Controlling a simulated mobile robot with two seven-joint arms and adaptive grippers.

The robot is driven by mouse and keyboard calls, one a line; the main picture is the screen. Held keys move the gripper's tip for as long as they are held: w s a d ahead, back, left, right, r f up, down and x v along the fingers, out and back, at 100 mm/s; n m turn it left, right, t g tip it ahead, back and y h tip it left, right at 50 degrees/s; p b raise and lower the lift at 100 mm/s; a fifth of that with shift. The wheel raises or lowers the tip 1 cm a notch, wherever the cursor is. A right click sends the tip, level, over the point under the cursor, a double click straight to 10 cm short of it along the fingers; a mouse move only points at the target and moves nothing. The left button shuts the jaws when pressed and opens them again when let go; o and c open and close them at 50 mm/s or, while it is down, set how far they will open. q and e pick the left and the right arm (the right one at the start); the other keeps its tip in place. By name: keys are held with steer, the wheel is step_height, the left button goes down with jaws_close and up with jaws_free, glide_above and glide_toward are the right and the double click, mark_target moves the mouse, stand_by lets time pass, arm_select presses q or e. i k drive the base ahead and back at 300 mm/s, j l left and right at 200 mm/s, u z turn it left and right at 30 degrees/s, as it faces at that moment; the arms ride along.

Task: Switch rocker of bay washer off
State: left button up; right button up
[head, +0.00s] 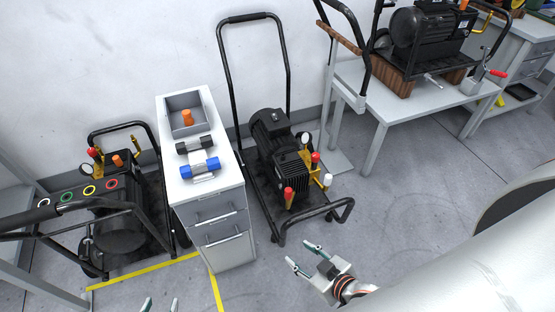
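A black wheeled washer (118,232) stands at the left by the yellow floor lines, probably the bay washer. It has a handle frame, a red knob and an orange cap. Its rocker cannot be made out. A second black washer (275,150) stands on a wheeled frame right of the cabinet, with red and white knobs. My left gripper (159,305) shows only its two fingertips at the bottom edge, apart, below the cabinet. My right gripper (303,254) is open and empty over the floor in front of the second washer.
A white drawer cabinet (222,184) between the washers carries a grey tray (171,118) with an orange part, and black and blue cylindrical parts. A bench (390,107) at the back right holds another machine. Yellow tape (214,288) marks the floor. Floor at the centre right is clear.

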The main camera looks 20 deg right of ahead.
mark_target(273, 116)
steer(key=i+l, duration=0.15)
steer(key=l, duration=0.3)
steer(key=i+l, duration=0.1)
steer(key=l, duration=0.3)
steer(key=i+l, duration=0.15)
steer(key=l, duration=0.3)
steer(key=i+l, duration=0.1)
steer(key=l, duration=0.3)
steer(key=i+l, duration=0.15)
steer(key=l, duration=0.3)
steer(key=i+l, duration=0.1)
steer(key=l, duration=0.3)
steer(key=i+l, duration=0.15)
steer(key=l, duration=0.3)
